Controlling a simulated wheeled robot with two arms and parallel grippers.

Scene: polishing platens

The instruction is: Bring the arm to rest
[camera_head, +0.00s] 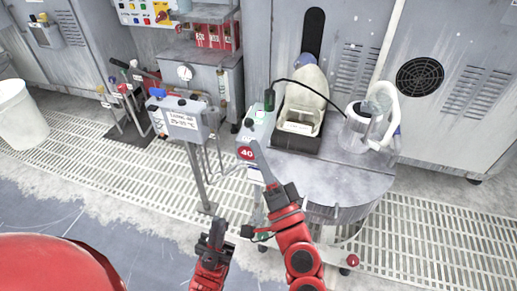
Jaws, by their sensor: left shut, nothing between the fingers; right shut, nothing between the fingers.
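My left gripper (217,232) is the lower one, near the bottom middle of the head view. Its black fingers are shut and empty, over the floor grating in front of the signpost. My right gripper (272,188) is a little higher and to the right, at the end of a red arm. It is shut and empty in front of the small round-fronted metal table (345,178). A slim grey piece extends up-left from it, close to a red round tag marked 40 (246,153); whether they touch I cannot tell.
On the table stand a pale bottle-like device in a tray (300,122) and a metal pot (360,128). A signpost box (180,118) stands left of it. Grey cabinets line the back. A white bucket (20,115) stands far left.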

